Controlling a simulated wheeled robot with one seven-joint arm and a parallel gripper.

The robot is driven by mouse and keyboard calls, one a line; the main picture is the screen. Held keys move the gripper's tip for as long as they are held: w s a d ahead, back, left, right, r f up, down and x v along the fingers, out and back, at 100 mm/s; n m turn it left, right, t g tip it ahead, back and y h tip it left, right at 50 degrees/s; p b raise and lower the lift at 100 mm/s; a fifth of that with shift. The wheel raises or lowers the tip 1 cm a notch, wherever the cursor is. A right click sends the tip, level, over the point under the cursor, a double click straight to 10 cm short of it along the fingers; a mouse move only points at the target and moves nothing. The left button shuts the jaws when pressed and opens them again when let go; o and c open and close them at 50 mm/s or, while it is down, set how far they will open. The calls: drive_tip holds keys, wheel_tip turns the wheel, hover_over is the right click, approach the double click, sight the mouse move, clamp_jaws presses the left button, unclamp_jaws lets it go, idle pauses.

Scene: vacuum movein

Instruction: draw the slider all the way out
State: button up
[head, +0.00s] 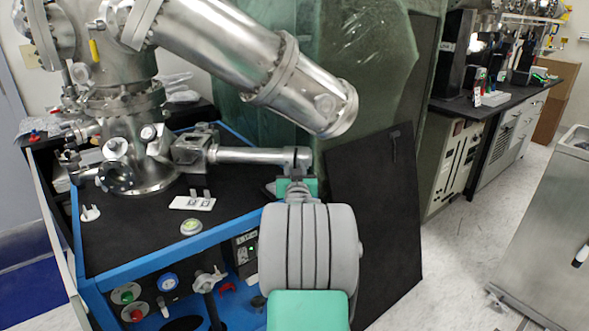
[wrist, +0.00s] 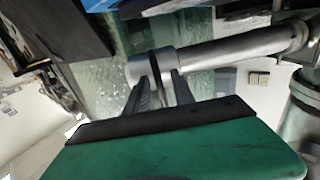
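The slider is a steel rod (head: 250,156) that runs level from the side of the metal vacuum chamber to a thicker collar at its right end. In the wrist view the rod (wrist: 235,48) comes in from the upper right and ends in the same collar. My gripper (head: 297,180) is at this collared end, seen from behind my grey wrist. In the wrist view my gripper's two dark fingers (wrist: 160,88) are at the collar, a little apart. I cannot tell whether they press on it.
The chamber (head: 127,120) stands on a black-topped, blue-framed bench (head: 125,267). A large steel cylinder (head: 235,55) slants above the rod. A black panel (head: 378,220) leans close on the right. Open floor (head: 450,270) lies farther right, before a grey cabinet (head: 545,240).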

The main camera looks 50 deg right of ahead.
drive_tip(key=v, duration=0.8)
drive_tip(key=shift+w, duration=0.1)
